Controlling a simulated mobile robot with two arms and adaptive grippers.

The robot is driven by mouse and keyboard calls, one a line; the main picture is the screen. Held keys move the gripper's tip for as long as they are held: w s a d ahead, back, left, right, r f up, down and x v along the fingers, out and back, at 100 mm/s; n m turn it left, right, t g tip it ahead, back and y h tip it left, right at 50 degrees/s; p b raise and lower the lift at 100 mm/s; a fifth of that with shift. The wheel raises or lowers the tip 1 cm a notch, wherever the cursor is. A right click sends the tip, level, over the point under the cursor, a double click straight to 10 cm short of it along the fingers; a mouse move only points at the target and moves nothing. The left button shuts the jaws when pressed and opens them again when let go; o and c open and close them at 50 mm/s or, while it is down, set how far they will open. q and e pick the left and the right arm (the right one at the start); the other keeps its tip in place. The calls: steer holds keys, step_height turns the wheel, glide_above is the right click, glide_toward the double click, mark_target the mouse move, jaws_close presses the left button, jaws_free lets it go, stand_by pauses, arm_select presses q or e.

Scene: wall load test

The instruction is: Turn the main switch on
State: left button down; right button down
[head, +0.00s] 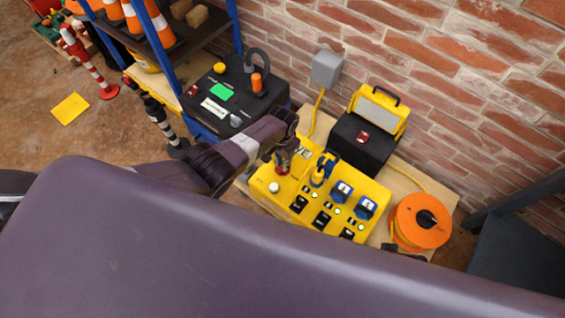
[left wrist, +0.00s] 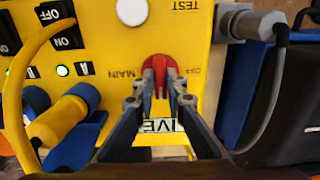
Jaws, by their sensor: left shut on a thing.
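The main switch is a red rotary knob (left wrist: 159,66) on the yellow distribution box (head: 323,200), beside the printed words MAIN and OFF. My left gripper (left wrist: 160,84) is shut on the knob, one finger on each side. Its upper part shows red between the fingertips; the fingers hide part of its sides. In the head view my left gripper (head: 284,160) reaches down to the back left corner of the box, and little of the knob shows there.
Blue and yellow plugs (left wrist: 80,110) and a cable stand close to the left gripper. A black case (head: 250,90) stands behind left, a yellow lamp (head: 379,110) behind right, and an orange cable reel (head: 421,220) at right. A brick wall (head: 450,60) closes the back.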

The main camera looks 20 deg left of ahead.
steer(key=shift+w+r, duration=0.1)
steer(key=shift+w, duration=0.05)
stand_by(0.3)
arm_select(q)
steer(key=c, duration=2)
jaws_free()
steer(key=shift+o, duration=0.2)
steer(key=shift+r, duration=0.1)
arm_select(e)
steer(key=shift+w+r, duration=0.1)
steer(key=shift+w, duration=0.05)
arm_select(q)
steer(key=shift+r, duration=0.1)
steer(key=shift+r, duration=0.55)
step_height(320, 180, up, 11)
steer(key=shift+f, duration=0.2)
